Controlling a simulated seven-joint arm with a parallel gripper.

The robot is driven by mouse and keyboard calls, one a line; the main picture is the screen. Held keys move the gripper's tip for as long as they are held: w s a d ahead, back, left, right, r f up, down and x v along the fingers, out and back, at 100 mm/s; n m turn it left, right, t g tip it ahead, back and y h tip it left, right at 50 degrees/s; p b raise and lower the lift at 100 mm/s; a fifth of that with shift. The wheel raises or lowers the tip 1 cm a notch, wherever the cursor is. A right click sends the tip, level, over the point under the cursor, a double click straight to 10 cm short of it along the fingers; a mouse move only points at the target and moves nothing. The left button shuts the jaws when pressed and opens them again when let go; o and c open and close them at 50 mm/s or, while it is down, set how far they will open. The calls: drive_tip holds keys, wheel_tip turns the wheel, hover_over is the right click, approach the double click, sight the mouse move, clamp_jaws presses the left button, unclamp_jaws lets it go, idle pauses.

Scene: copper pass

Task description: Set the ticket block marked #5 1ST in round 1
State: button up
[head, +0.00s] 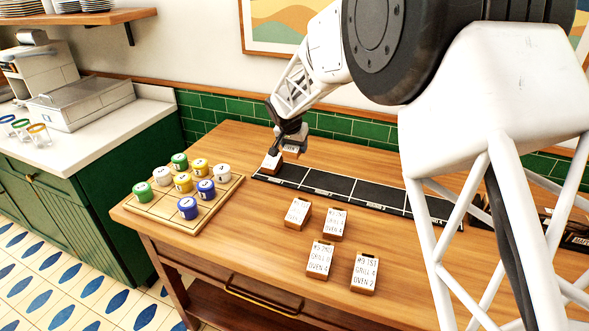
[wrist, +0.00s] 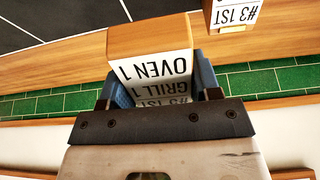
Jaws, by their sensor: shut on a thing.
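My gripper (head: 291,143) is shut on a ticket block (wrist: 150,38) above the back left of the black strip (head: 380,194). In the wrist view the block is wooden with a white face, its writing upside down: GRILL 1, OVEN 1, and a top line ending in 1ST whose number, partly behind my gripper, I cannot read surely. The block appears clear of the strip. Another ticket block (head: 271,164) sits at the strip's left end; the wrist view shows a block marked 1ST (wrist: 232,14), its number looking like 3. The strip's round labels are too small to read surely.
Several ticket blocks stand in front of the strip, including one (head: 298,213) at left and one (head: 365,271) at front right. A wooden tray (head: 215,208) of coloured pots is at the table's left. Green tiles (head: 335,124) line the wall behind. The strip's middle looks clear.

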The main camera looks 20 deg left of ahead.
sight(296, 172)
drive_tip(key=shift+f, duration=1.7)
drive_tip(key=shift+f, duration=2.5)
drive_tip(key=shift+f, duration=0.35)
drive_tip(key=o, duration=0.9)
drive_tip(key=shift+f, duration=0.1)
drive_tip(key=shift+o, duration=0.4)
drive_tip(key=shift+d, duration=0.1)
